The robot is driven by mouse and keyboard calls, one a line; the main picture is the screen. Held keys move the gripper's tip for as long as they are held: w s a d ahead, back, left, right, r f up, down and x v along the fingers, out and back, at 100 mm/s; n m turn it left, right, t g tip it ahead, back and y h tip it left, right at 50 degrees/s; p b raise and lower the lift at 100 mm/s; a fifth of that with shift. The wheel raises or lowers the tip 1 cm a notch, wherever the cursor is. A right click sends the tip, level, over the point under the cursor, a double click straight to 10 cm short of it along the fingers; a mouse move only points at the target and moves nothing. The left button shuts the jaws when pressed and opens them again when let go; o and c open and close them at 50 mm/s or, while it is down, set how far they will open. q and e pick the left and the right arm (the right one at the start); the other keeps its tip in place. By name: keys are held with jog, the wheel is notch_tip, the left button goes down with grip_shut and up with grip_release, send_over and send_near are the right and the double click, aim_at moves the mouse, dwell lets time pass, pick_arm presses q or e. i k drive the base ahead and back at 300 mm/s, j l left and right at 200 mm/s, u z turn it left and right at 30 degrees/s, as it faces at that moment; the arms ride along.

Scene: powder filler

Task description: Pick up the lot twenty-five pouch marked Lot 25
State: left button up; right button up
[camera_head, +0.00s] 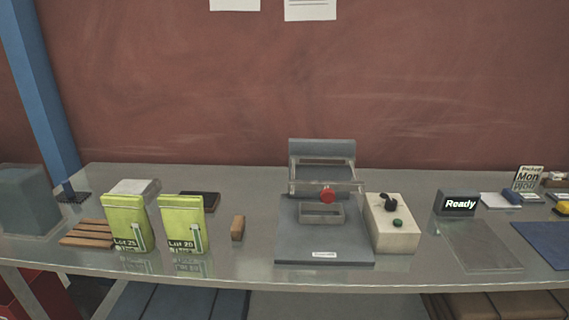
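Two yellow-green pouches stand upright side by side at the front left of the grey bench. The left one, the Lot 25 pouch (126,221), has a dark label that reads Lot 25 near its bottom. The right one, the Lot 20 pouch (183,222), has a similar dark label that reads Lot 20. A narrow gap separates them.
A slatted wooden rack (84,233) lies left of the pouches, with a grey translucent bin (27,200) beyond. A small brown block (238,228), the grey filler machine (322,235) and a beige control box (391,222) stand to the right. A sign (457,203) reads Ready.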

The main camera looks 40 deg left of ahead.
aim_at(127, 217)
jog(key=u, duration=2.2)
jog(key=i+j+z, duration=0.1)
jog(key=z, duration=0.25)
jog(key=j+z, duration=0.2)
jog(key=z, duration=0.2)
jog(key=j+z, duration=0.15)
jog(key=z, duration=0.2)
jog(key=i+j, duration=0.05)
